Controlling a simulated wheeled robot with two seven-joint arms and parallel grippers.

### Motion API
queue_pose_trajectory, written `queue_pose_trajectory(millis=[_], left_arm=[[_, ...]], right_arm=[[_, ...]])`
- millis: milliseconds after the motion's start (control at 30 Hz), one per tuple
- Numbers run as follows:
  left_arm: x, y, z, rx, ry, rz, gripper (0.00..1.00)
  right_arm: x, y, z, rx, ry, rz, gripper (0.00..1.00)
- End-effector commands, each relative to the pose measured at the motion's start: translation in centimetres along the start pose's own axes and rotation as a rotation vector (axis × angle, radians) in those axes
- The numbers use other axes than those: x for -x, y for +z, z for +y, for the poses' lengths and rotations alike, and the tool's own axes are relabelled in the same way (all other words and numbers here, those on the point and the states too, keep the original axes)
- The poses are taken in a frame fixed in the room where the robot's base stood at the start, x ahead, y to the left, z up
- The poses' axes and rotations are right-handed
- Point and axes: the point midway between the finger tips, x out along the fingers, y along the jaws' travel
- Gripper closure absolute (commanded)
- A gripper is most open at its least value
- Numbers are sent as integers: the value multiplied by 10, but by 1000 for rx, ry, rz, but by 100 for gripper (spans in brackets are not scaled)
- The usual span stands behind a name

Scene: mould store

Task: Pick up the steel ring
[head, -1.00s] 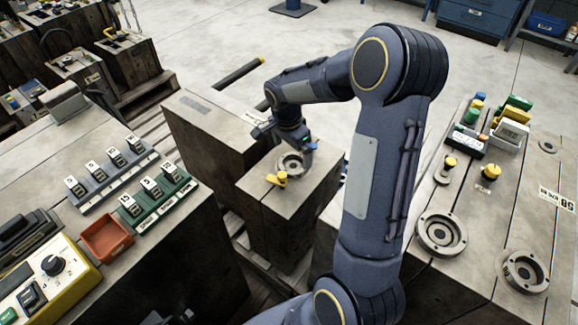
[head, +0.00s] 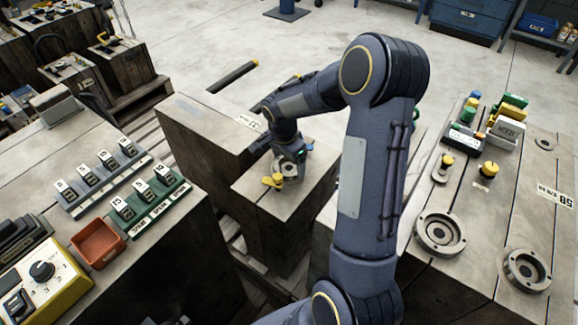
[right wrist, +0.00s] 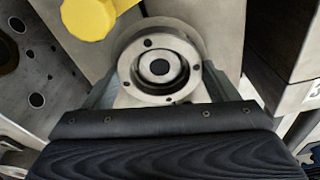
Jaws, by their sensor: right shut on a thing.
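The steel ring (head: 290,173) is a round grey piece with small holes in its face. It is at the top of a wooden block (head: 262,205) in the head view, partly hidden by my gripper. My right gripper (head: 292,166) reaches down over it and is shut on it. In the right wrist view the ring (right wrist: 131,68) sits between the two fingers, one at each side. I cannot tell whether it still touches the block. My left gripper does not show.
A yellow knob (head: 273,181) is close beside the ring. A longer block (head: 205,125) stands behind to the left. The right bench holds two similar rings (head: 419,236) (head: 510,268) and yellow-topped parts. The left bench holds numbered racks (head: 105,180) and a red tray (head: 80,250).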

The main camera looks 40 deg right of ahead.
Motion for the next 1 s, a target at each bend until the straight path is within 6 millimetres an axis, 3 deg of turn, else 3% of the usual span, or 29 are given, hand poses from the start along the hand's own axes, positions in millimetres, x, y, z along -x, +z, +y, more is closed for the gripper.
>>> queue_pose_trajectory(millis=[467,633,1000], left_arm=[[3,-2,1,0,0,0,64],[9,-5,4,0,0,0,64],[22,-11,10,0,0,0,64]], right_arm=[[12,-2,-1,0,-3,2,60],[37,-5,-1,-2,-6,2,60],[104,26,50,3,-6,0,60]])
